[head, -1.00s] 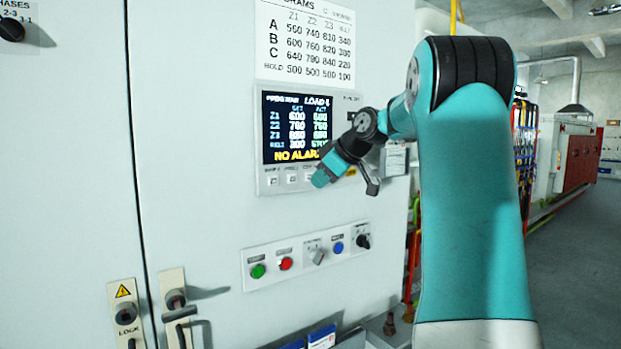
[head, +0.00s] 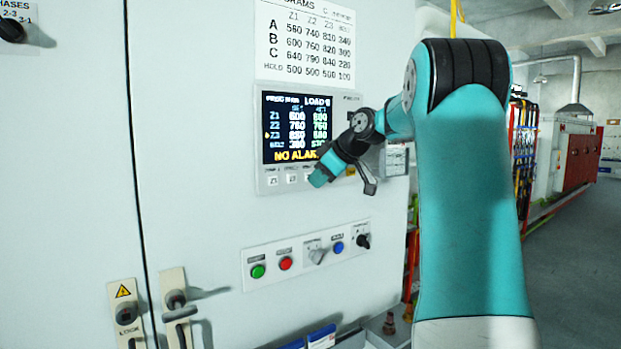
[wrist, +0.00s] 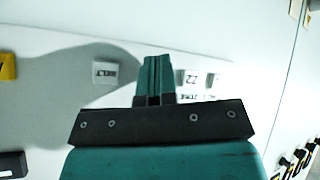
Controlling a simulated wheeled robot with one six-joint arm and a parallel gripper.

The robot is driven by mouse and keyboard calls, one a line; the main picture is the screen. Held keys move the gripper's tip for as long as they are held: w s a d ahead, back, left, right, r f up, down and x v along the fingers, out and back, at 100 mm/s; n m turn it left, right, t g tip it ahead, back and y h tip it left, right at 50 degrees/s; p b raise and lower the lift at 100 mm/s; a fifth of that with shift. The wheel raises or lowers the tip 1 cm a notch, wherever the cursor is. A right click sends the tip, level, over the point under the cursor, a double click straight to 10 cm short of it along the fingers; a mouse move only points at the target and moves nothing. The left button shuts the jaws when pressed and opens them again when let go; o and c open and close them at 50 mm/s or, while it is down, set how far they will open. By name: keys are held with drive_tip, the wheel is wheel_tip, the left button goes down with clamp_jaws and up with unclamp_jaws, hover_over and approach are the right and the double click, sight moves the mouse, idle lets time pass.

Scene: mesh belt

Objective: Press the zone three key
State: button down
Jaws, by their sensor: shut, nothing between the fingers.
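The control panel (head: 262,178) has a lit screen (head: 292,128) with a row of small pale keys under it. The Z1 key (head: 272,181) and Z2 key (head: 291,179) show left of my gripper (head: 319,179). A sliver of a third key, in the Z3 place, shows beside the fingertips. In the wrist view my shut, empty gripper (wrist: 152,62) points at the panel between the Z2 key (wrist: 188,77) and the BELT key (wrist: 105,72). The fingers hide the Z3 key there. I cannot tell whether they touch it. The screen has a yellow mark beside the Z3 row.
A programs chart (head: 306,42) is fixed above the screen. Below is a strip of buttons and switches, with a green button (head: 258,271), a red button (head: 286,263) and a blue button (head: 338,248). Lock handles (head: 175,300) stick out at lower left.

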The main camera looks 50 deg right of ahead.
drive_tip(key=shift+s, duration=0.1)
drive_tip(key=shift+s+a+b, duration=0.2)
drive_tip(key=shift+s+b, duration=0.15)
drive_tip(key=shift+s, duration=0.3)
drive_tip(key=shift+s+a+b, duration=0.2)
drive_tip(key=shift+s+b, duration=0.1)
drive_tip(key=shift+s, duration=0.5)
drive_tip(key=shift+s+a+b, duration=0.15)
drive_tip(key=shift+s+b, duration=0.1)
drive_tip(key=shift+s, duration=0.6)
drive_tip(key=shift+s+a+b, duration=0.2)
drive_tip(key=shift+s+b, duration=0.1)
drive_tip(key=shift+s, duration=0.5)
